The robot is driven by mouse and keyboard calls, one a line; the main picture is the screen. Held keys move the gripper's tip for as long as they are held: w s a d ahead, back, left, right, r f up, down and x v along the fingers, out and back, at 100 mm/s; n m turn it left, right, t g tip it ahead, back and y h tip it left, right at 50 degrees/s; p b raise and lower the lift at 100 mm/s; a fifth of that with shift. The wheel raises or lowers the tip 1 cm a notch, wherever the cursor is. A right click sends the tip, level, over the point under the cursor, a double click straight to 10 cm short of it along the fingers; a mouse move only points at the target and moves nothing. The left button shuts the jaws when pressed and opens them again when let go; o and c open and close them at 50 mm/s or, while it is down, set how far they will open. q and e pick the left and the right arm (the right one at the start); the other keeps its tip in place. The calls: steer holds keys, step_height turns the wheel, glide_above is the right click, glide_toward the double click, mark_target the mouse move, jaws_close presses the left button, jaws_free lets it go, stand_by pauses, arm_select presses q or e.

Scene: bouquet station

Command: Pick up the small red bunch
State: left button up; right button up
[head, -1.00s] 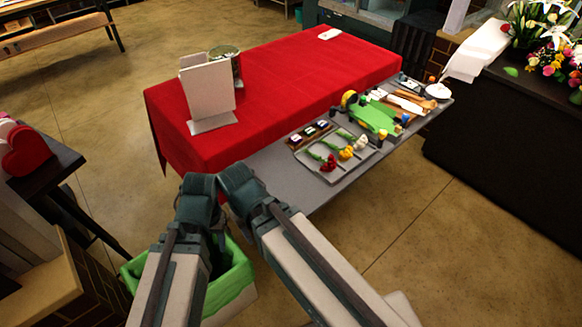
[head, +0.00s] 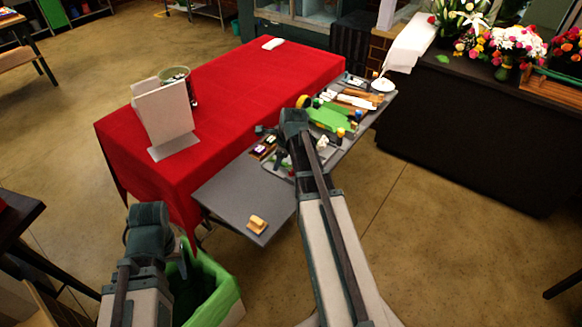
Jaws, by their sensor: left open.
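The small red bunch cannot be made out; its part of the grey flower tray (head: 276,168) is covered by my right arm. A white bunch (head: 322,143) and a yellow bunch (head: 340,132) show just right of that arm. My left gripper (head: 184,260) is low at the left, by the green-lined bin, well away from the tray. It is open, small and dark in the picture. My right arm reaches up over the tray, and its gripper cannot be told apart from the dark shapes there.
A tan block-like object (head: 258,223) lies on the bare near end of the grey table (head: 225,200). A red-covered table (head: 200,110) bears a white stand (head: 165,115). The green-lined bin (head: 215,285) stands below. Tools and a green item (head: 328,117) lie beyond the tray.

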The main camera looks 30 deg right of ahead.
steer(key=d+m, duration=0.4)
steer(key=d, duration=0.2)
steer(key=b, duration=0.8)
glide_above(286, 164)
steer(key=s, duration=0.2)
steer(key=shift+t, duration=0.4)
step_height(286, 164, down, 7)
steer(key=shift+s+f, duration=0.1)
steer(key=shift+s, duration=0.05)
steer(key=b+x, duration=0.4)
steer(key=x, duration=0.1)
steer(key=shift+d+f+b, duration=0.1)
steer(key=shift+d+b, duration=0.05)
steer(key=shift+b, duration=0.2)
jaws_close()
